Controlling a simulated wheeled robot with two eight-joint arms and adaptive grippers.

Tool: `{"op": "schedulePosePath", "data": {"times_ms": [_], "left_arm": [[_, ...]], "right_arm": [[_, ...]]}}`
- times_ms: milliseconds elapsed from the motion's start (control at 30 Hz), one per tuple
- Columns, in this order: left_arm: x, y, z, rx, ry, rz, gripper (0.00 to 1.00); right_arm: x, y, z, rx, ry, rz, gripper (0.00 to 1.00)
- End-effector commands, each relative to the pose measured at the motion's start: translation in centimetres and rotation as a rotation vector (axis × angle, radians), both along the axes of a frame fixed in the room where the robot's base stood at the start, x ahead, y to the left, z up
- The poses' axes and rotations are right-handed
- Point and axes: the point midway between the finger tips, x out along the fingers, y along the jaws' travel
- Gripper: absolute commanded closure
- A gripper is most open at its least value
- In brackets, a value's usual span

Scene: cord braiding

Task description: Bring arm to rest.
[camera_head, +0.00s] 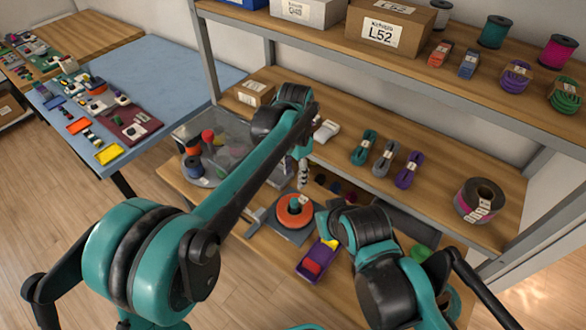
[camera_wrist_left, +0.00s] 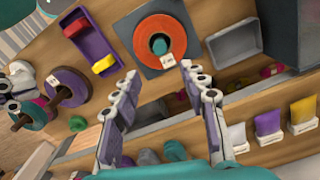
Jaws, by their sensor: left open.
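My left gripper (camera_head: 303,175) hangs from the end of the long teal arm link, in front of the shelf and above the workbench. In the left wrist view its two jaws (camera_wrist_left: 160,74) stand wide apart with nothing between them. An orange disc (camera_head: 295,211) with a teal middle lies on a dark square base beneath it; the wrist view shows the disc (camera_wrist_left: 160,42) just beyond the fingertips, apart from them. My right arm (camera_head: 375,260) is bent at the lower right; its gripper cannot be made out.
A purple tray (camera_head: 316,262) with red and yellow pieces lies near the disc. A clear bin (camera_head: 215,150) of spools stands left of the arm. The shelf holds cord bundles (camera_head: 386,160), a large roll (camera_head: 480,201) and a box marked L52 (camera_head: 390,24). A blue table (camera_head: 180,67) stands at left.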

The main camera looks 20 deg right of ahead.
Motion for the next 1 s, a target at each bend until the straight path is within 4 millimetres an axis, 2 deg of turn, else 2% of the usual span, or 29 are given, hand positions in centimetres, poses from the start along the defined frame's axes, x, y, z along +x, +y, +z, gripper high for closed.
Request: {"op": "schedulePosePath", "data": {"times_ms": [233,367,467,533,700,867,1000], "left_arm": [[0.0,0.2,0.1,-0.001,-0.002,0.005,0.57],[-0.1,2.5,1.3,-0.018,-0.027,0.065,0.57],[-0.5,6.4,3.0,-0.048,-0.072,0.171,0.57],[-1.3,9.7,4.2,-0.076,-0.114,0.266,0.57],[-4.2,17.6,6.0,-0.148,-0.222,0.506,0.57],[-8.1,23.9,6.0,-0.218,-0.327,0.728,0.57],[-11.6,28.4,4.7,-0.278,-0.419,0.908,0.57]], "right_arm": [[0.0,0.0,0.0,0.0,0.0,0.0,1.0],[0.0,0.0,0.0,0.0,0.0,0.0,1.0],[0.0,0.0,0.0,0.0,0.0,0.0,1.0],[0.0,0.0,0.0,0.0,0.0,0.0,1.0],[0.0,0.0,0.0,0.0,0.0,0.0,1.0],[0.0,0.0,0.0,0.0,0.0,0.0,1.0],[0.0,0.0,0.0,0.0,0.0,0.0,1.0]]}}
